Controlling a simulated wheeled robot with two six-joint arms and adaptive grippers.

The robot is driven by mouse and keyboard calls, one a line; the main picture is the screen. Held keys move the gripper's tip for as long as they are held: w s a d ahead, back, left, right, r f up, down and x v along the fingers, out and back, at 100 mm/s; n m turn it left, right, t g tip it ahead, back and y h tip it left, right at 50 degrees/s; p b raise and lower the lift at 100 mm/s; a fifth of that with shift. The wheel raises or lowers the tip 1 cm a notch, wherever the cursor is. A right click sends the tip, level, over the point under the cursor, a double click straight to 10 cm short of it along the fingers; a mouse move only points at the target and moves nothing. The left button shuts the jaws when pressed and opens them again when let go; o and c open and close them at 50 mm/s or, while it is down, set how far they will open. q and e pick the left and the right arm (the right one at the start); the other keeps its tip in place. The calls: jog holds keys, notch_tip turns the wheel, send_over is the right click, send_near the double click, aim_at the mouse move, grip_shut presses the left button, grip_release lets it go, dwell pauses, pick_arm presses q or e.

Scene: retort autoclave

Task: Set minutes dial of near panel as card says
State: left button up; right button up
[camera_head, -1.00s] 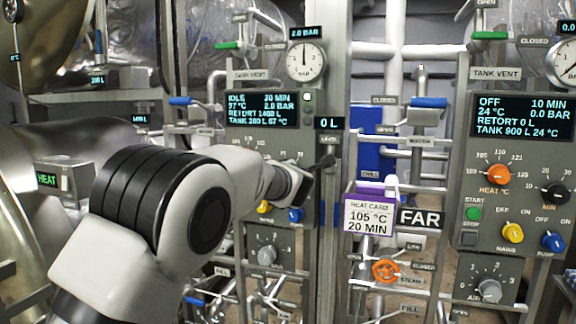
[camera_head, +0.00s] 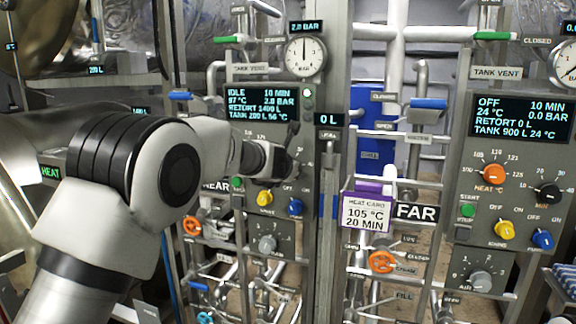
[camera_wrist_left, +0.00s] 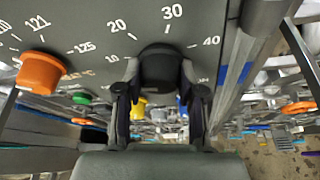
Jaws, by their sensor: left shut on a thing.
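The near panel's display (camera_head: 262,104) reads IDLE, 10 MIN, 97 °C, 2.0 BAR. The heat card (camera_head: 366,214) reads 105 °C and 20 MIN. My left gripper (camera_head: 290,160) is at the right side of the near panel (camera_head: 236,140), and my arm hides part of it. In the left wrist view, my left gripper (camera_wrist_left: 160,92) is shut on the black minutes dial (camera_wrist_left: 160,68), one finger on each side. Scale marks 20, 30 and 40 show around the dial; its pointer is hidden. My right gripper is not in view.
The orange heat dial (camera_wrist_left: 40,72) is left of the minutes dial. Yellow (camera_head: 265,198) and blue (camera_head: 295,206) knobs sit just below my gripper. The far panel (camera_head: 520,150) stands to the right. A metal post (camera_head: 331,80) rises right of the near panel.

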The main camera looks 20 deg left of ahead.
pick_arm(q)
jog(key=shift+f+n, duration=0.3)
dwell(0.4)
jog(key=o, duration=1.1)
jog(key=shift+o, duration=0.2)
jog(key=shift+r, duration=0.1)
jog(key=shift+s+r, duration=0.1)
jog(key=shift+r, duration=0.05)
jog(key=v, duration=0.7)
jog(key=shift+s, duration=0.2)
jog(key=shift+w+a, duration=0.15)
